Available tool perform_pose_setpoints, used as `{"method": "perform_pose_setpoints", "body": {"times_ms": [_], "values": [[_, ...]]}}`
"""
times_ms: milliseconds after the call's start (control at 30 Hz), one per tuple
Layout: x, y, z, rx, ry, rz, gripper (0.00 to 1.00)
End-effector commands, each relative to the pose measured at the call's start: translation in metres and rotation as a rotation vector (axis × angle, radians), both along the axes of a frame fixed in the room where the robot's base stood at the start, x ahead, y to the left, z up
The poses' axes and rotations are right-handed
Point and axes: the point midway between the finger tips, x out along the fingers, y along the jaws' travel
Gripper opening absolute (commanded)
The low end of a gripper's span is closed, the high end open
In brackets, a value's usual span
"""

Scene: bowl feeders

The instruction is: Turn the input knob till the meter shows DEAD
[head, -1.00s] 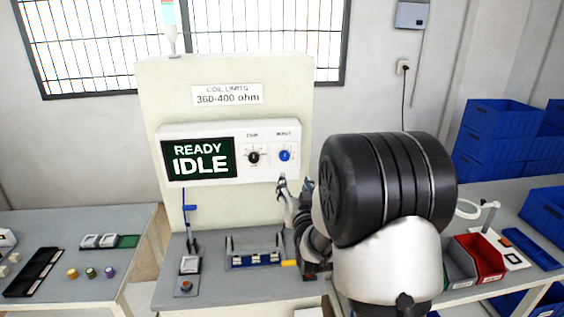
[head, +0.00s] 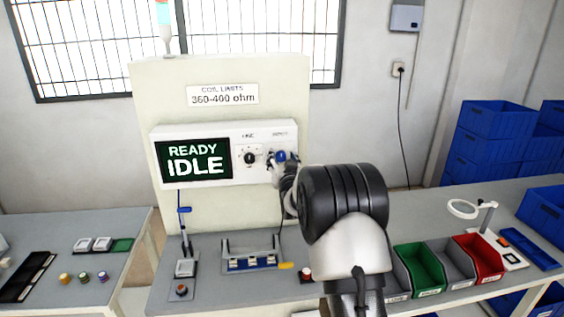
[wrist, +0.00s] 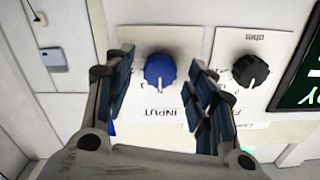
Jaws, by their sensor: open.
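The blue input knob (head: 281,156) sits at the right of the white meter panel (head: 276,131). In the wrist view the blue knob (wrist: 160,71) appears above the upside-down INPUT label. My gripper (head: 283,160) is at the knob. In the wrist view my gripper (wrist: 158,78) is open, with one finger to each side of the knob and gaps between. The meter screen (head: 194,160) reads READY IDLE in white on dark green. Its edge also shows in the wrist view (wrist: 298,88).
A black knob (head: 250,157) is left of the blue one; in the wrist view this black knob (wrist: 250,71) is close to my right-hand finger. A fixture (head: 250,262) stands on the bench below. Green (head: 424,264) and red bins (head: 481,257) stand at the right.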

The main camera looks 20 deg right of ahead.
Motion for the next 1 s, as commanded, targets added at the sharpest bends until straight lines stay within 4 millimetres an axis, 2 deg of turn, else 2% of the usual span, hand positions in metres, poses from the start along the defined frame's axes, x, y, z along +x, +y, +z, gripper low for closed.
{"method": "perform_pose_setpoints", "body": {"times_ms": [300, 900, 1000], "values": [[0.0021, -0.0005, 0.0000, 0.000, 0.000, 0.000, 0.51], [0.0018, -0.0005, 0.0000, 0.000, 0.000, 0.000, 0.11], [0.0018, -0.0005, 0.0000, 0.000, 0.000, 0.000, 0.07]]}}
